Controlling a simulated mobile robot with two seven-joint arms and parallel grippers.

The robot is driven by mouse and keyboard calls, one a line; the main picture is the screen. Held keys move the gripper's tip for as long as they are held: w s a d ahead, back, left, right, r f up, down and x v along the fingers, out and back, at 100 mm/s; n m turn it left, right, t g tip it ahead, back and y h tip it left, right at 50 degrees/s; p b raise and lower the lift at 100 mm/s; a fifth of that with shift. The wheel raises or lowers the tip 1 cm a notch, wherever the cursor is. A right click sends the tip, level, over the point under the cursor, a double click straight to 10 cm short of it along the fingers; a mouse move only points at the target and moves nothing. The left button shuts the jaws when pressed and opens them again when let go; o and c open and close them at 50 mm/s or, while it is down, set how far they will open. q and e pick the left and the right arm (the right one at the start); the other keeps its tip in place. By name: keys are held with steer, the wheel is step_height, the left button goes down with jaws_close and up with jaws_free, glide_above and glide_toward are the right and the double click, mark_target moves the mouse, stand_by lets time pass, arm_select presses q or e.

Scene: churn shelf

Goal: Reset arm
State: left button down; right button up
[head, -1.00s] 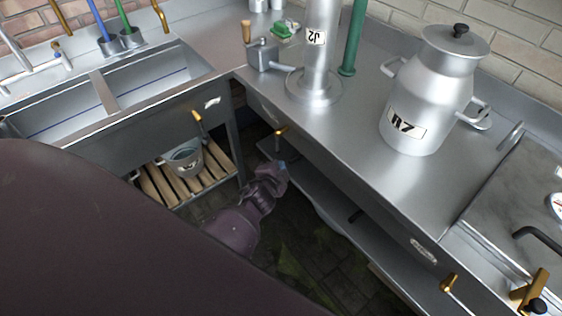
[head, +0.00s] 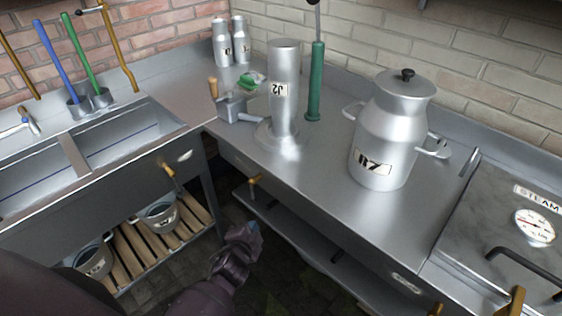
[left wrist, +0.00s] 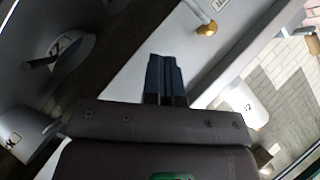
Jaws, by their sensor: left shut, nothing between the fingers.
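My left gripper (head: 253,230) is at the end of my dark purple arm, in the lower middle of the head view. It hangs low in the gap by the corner, below the worktop and in front of the lower shelf. In the left wrist view its two dark blue fingers (left wrist: 166,75) lie together, shut with nothing between them. My right gripper is in neither view.
The worktop (head: 305,180) holds a metal churn (head: 385,140), a metal cylinder (head: 284,90) and a green post (head: 315,85). The sink (head: 120,140) is at left, with buckets (head: 160,216) on a slatted rack below. A lower shelf (head: 300,240) runs under the worktop.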

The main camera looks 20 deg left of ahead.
arm_select(q)
steer(key=s+d+r+n+h, duration=0.1)
steer(key=s+r+n+h, duration=0.1)
steer(key=s+r+n, duration=0.35)
steer(key=s+f+n+g+h, duration=0.1)
steer(key=s+f+n+g, duration=0.1)
steer(key=s, duration=1.2)
steer(key=shift+f+n+g, duration=0.3)
steer(key=shift+f+n, duration=0.35)
steer(key=shift+f, duration=0.3)
